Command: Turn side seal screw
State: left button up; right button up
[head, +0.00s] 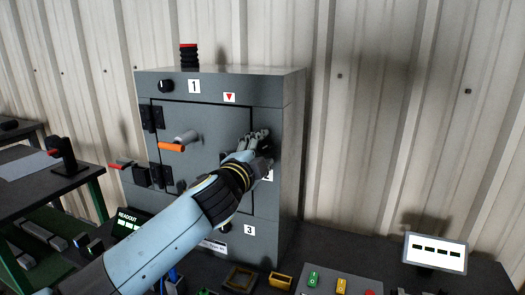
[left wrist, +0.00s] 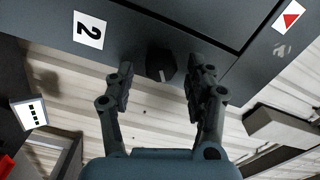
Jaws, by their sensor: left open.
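The grey enclosure (head: 205,88) stands on the dark bench. In the left wrist view a round black knob (left wrist: 161,66) with a pale mark sits on its grey face next to the label 2 (left wrist: 89,30); I cannot tell whether it is the side seal screw. My left gripper (left wrist: 163,70) is open, with one finger on each side of this knob and gaps showing. In the head view my left gripper (head: 256,142) is at the enclosure's right front edge, above the label 2 (head: 267,175), and hides the knob. My right gripper is not in view.
The enclosure door has an orange-tipped handle (head: 172,147). Another black knob (head: 166,86) is by label 1. A stack light (head: 189,56) stands on top. Coloured buttons (head: 341,286) and a small display (head: 435,253) are at the right. A side table (head: 50,180) is at the left.

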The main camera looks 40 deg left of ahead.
pick_arm(q)
jog(key=v, duration=1.1)
jog(key=shift+s, duration=0.25)
jog(key=shift+f, duration=0.2)
